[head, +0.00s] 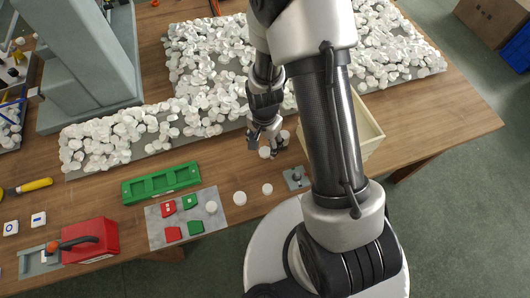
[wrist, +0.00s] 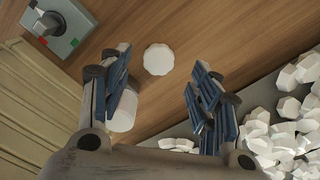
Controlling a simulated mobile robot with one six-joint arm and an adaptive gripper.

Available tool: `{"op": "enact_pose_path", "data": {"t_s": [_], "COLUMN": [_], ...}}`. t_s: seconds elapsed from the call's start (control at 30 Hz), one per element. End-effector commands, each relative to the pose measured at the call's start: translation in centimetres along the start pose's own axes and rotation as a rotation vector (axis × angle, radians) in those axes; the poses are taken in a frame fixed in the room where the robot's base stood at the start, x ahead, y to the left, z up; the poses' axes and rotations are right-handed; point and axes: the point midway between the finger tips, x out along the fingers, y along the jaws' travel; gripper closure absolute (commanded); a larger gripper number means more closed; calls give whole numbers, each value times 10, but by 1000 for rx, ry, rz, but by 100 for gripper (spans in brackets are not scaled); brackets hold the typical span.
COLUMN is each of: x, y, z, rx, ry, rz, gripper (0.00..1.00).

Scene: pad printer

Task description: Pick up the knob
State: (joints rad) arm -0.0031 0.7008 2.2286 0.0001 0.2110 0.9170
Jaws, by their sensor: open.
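A white knob (wrist: 158,59) with a scalloped edge lies on the wooden table in the wrist view, beyond and between my fingertips. In the head view a white knob (head: 264,153) shows just below my gripper (head: 266,146). My gripper is open and points down over the table; its fingers (wrist: 164,85) are spread with nothing between the pads. A second white round piece (wrist: 123,112) is partly hidden behind the left finger. A grey control plate (wrist: 58,30) with a dark rotary switch and red and green buttons sits at the upper left.
White pieces heap on a grey tray (wrist: 272,108) to the right. A pale wooden crate (head: 371,133) stands beside my arm. Loose white pieces (head: 240,198), a green fixture (head: 161,183) and a grey mat (head: 158,231) with red and green blocks lie nearer the front edge.

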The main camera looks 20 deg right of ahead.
Motion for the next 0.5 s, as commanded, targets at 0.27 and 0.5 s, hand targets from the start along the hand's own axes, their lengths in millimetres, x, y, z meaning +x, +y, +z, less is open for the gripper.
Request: {"op": "enact_pose_path", "data": {"t_s": [0.27, 0.5], "x": [41, 40], "y": [2, 2], "z": [-1, -1], "rx": [0, 0], "ry": [-2, -1], "rz": [2, 1], "gripper": [43, 44]}}
